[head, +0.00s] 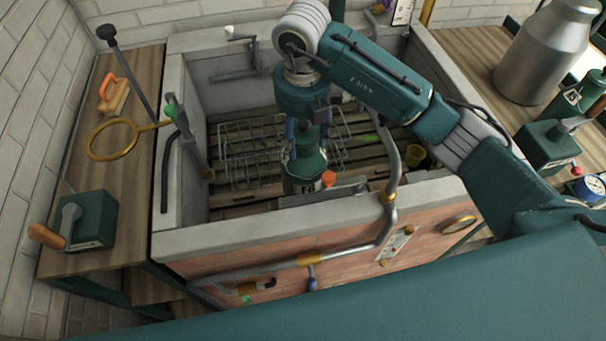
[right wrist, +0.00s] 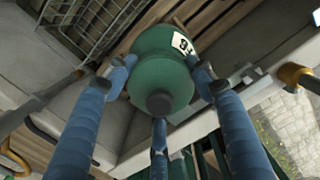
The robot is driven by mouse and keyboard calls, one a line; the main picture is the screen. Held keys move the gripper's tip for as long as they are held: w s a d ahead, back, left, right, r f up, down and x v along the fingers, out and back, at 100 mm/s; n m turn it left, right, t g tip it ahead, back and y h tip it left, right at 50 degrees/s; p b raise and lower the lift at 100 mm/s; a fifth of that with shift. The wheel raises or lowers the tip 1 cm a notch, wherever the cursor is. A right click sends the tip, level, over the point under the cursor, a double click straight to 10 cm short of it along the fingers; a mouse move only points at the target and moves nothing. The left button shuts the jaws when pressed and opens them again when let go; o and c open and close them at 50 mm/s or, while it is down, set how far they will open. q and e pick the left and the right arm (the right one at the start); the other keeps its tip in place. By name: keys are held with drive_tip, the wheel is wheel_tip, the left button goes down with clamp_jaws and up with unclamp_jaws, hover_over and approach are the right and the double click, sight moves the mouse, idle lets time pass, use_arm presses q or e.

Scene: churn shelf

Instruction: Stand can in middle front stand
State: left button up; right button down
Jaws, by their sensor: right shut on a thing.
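The can (head: 304,172), green with a pale numbered label, is inside the stone trough near its front wall. It looks upright in the head view. My right gripper (head: 306,138) reaches down over it, with blue fingers closed around its upper part. In the right wrist view the can (right wrist: 160,75) sits between the three fingers of my right gripper (right wrist: 160,105), its dark knob facing the camera. Wire stands (head: 240,153) stand on the slatted trough floor behind and beside the can. The can and arm hide the middle stand area, so I cannot tell whether the can's base touches anything. My left gripper is out of view.
The stone trough (head: 250,238) has raised walls, with a bent pipe (head: 392,205) over its front. An orange-capped fitting (head: 329,180) is close beside the can. A metal churn (head: 545,50) stands on the right bench.

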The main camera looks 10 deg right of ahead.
wheel_tip(320, 180, down, 12)
drive_tip(key=shift+f+p, duration=0.25)
drive_tip(key=shift+p, duration=0.95)
drive_tip(key=shift+w+f, duration=0.1)
drive_tip(key=shift+f, duration=0.35)
drive_tip(key=c, duration=0.7)
unclamp_jaws()
